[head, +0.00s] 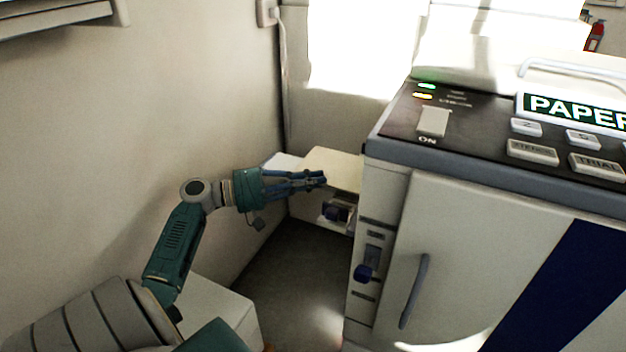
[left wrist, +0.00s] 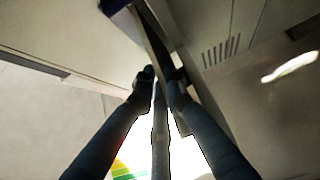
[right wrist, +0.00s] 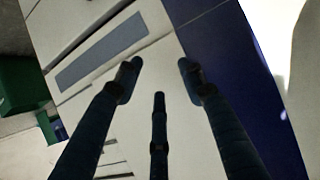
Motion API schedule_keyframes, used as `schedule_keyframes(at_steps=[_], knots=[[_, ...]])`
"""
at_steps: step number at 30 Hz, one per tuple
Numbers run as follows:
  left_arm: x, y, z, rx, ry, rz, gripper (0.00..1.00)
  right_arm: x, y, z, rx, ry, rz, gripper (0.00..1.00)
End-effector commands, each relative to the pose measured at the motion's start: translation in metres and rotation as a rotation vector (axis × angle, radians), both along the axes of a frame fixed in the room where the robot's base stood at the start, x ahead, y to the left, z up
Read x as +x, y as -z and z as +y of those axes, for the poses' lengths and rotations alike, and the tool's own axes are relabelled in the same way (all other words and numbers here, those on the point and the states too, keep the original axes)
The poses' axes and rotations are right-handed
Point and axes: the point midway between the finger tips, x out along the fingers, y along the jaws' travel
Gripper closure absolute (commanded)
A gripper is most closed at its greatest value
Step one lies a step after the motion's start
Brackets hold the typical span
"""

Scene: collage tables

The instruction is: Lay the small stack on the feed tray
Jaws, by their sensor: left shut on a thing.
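My left gripper (head: 323,178) is shut on the near edge of a thin cream stack (head: 338,165), beside the left side of the big machine. In the left wrist view the stack (left wrist: 155,40) shows nearly edge-on between the fingers (left wrist: 160,85). A pale, tray-like surface (head: 283,161) shows behind the gripper; I cannot tell if it is the feed tray or if the stack touches it. My right gripper (right wrist: 160,75) is open and empty, with its fingertips apart in front of a pale panel with a blue stripe.
The machine (head: 480,240) fills the right side, with buttons and a green PAPER sign (head: 575,108) on top. A wall (head: 130,130) stands close on the left. The floor (head: 285,280) between is clear.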

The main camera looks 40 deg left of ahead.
Motion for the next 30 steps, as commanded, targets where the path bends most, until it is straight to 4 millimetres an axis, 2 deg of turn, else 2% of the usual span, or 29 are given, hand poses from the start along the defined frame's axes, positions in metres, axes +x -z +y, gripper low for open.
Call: schedule_keyframes(at_steps=[9,18,24,30], knots=[[0.000,0.010,0.000,-0.001,0.000,-0.002,1.00,0.020,-0.031,0.009,0.037,-0.011,-0.156,0.60],[0.000,0.017,0.000,-0.001,0.000,-0.001,1.00,0.032,-0.062,0.016,0.070,-0.020,-0.291,0.60],[0.000,0.020,0.000,-0.001,0.000,-0.001,1.00,0.035,-0.074,0.019,0.083,-0.023,-0.342,0.60],[0.000,0.020,0.000,-0.001,0.000,-0.001,1.00,0.036,-0.078,0.019,0.086,-0.023,-0.358,0.60]])
